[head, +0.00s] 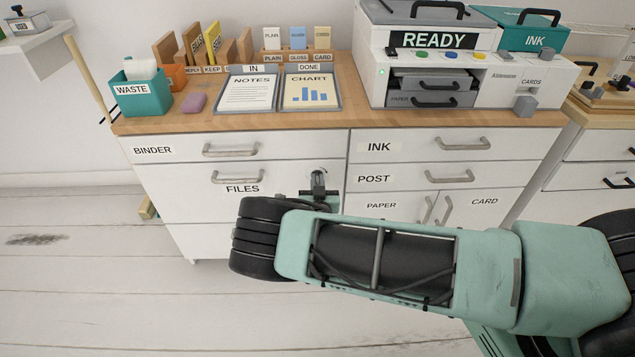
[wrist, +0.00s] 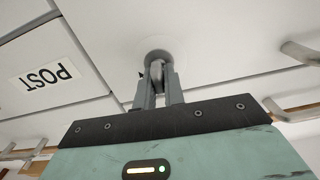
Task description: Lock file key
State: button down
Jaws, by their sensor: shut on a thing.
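The file key (wrist: 157,70) is a small grey piece at a round lock (wrist: 158,56) in the wrist view. My gripper (wrist: 158,88) is shut on the key, with one finger on each side of it. The key meets the lock face; how deep it sits in it I cannot tell. In the head view my gripper (head: 319,184) is at the right side of the FILES drawer (head: 270,207), which is closed. My arm hides the lower part of that drawer front.
The BINDER drawer (head: 180,151) is above, the INK drawer (head: 410,146) and POST drawer (head: 400,178) are to the right, all closed with bar handles. The desk top holds a printer (head: 380,98), paper trays (head: 278,108) and a waste bin (head: 131,104). Open floor lies at the left.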

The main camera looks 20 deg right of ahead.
jog(key=m, duration=0.4)
jog(key=shift+d+m, duration=0.15)
jog(key=shift+m, duration=0.25)
jog(key=m, duration=0.4)
jog(key=shift+f+p, duration=0.1)
jog(key=shift+p, duration=0.2)
jog(key=m, duration=0.5)
jog(key=shift+d, duration=0.1)
jog(key=shift+f+m, duration=0.15)
jog(key=shift+m, duration=1.65)
jog(key=shift+s, duration=0.1)
jog(key=c, duration=1.5)
grip_release()
jog(key=p+v, duration=0.1)
jog(key=v, duration=1.6)
jog(key=shift+s, duration=0.2)
